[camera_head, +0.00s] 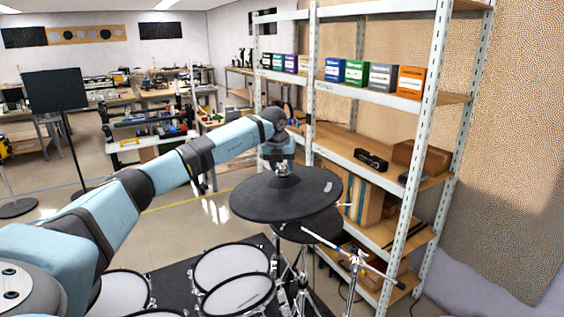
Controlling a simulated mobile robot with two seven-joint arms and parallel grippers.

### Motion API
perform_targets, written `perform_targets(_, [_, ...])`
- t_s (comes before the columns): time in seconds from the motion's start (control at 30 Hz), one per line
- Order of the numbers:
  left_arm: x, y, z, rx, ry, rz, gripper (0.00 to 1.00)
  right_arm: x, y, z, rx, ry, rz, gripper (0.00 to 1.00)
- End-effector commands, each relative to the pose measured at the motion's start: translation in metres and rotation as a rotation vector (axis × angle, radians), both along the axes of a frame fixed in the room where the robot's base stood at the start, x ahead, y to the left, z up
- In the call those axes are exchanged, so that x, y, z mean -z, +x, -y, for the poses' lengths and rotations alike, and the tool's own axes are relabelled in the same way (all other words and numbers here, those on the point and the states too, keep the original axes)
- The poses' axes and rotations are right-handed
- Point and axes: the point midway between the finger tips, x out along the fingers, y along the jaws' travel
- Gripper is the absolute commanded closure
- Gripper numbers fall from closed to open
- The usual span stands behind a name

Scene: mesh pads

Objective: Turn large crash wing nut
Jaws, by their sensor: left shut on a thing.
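A large black crash cymbal pad (285,194) sits tilted slightly on its stand near the middle of the view. The wing nut (283,171) is a small metal piece at the centre top of the pad, mostly hidden by the gripper. My left arm reaches in from the left, and my left gripper (282,165) points down over the pad's centre, shut on the wing nut. The fingers are small and partly hidden. My right gripper does not show.
A metal shelf rack (420,150) with coloured boxes (357,72) stands close behind and right of the pad. Another dark pad (308,226) lies under the crash pad. White mesh drum pads (232,268) are below. A chrome boom stand (350,252) juts out at right. A black music stand (56,92) is at left.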

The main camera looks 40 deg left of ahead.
Motion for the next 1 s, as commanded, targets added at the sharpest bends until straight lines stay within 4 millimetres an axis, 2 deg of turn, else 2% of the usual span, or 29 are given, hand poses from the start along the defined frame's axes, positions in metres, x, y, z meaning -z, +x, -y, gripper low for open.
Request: perform_targets(1.0, [-0.003, 0.001, 0.0, -0.921, -0.037, -0.087, 0.79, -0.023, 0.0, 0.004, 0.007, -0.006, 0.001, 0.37])
